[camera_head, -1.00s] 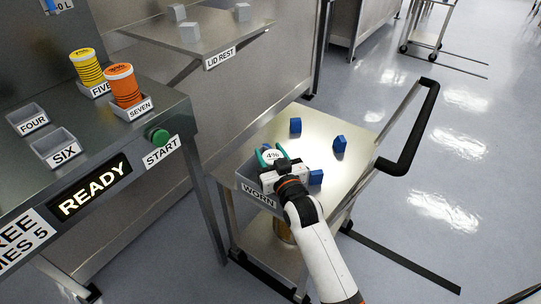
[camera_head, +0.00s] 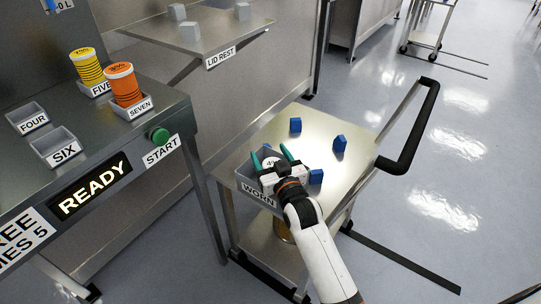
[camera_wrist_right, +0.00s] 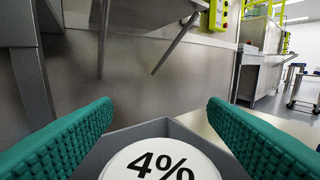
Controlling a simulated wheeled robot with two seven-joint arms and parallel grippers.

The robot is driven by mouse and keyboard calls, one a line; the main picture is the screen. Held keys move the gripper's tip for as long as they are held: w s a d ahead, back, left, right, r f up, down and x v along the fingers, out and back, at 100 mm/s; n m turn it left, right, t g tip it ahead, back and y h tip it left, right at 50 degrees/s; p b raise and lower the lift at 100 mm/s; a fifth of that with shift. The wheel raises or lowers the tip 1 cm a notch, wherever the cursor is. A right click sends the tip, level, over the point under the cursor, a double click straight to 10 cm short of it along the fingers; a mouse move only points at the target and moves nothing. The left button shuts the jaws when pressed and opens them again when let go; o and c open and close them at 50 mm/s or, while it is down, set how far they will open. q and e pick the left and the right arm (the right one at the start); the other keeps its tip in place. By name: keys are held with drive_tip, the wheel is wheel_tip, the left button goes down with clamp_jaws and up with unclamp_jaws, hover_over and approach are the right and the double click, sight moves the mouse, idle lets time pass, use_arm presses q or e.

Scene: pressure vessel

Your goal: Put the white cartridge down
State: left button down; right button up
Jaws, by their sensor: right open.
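The white cartridge (camera_head: 270,161), its round top marked 4%, sits in the grey bin labelled WORN (camera_head: 258,193) on the cart; its lower part is hidden by the bin and my gripper. In the right wrist view, the cartridge top (camera_wrist_right: 160,166) lies low in the middle, inside the grey bin walls (camera_wrist_right: 172,127). My right gripper (camera_head: 269,156) is open, with its green fingers spread wide on either side of the cartridge top and apart from it. The wrist view also shows both fingers (camera_wrist_right: 158,130) clear of it. My left gripper is not in view.
Blue blocks (camera_head: 339,143) stand on the cart top (camera_head: 318,128), one close beside the bin. A bench at left holds a yellow cartridge (camera_head: 87,67), an orange cartridge (camera_head: 124,88), empty trays FOUR (camera_head: 27,117) and SIX (camera_head: 55,146), and a green START button (camera_head: 158,135).

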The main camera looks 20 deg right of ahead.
drive_tip(key=shift+s+f, duration=0.1)
drive_tip(key=shift+f, duration=0.15)
drive_tip(key=shift+r, duration=0.65)
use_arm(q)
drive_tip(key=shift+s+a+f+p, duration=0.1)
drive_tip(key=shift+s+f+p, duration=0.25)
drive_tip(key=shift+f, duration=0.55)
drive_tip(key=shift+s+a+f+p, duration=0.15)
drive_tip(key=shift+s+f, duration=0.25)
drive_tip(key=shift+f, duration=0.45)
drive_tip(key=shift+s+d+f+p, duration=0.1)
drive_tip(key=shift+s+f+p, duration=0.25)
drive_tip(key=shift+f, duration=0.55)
use_arm(e)
drive_tip(key=s, duration=1.1)
drive_tip(key=shift+s+d, duration=0.4)
drive_tip(key=shift+d, duration=0.05)
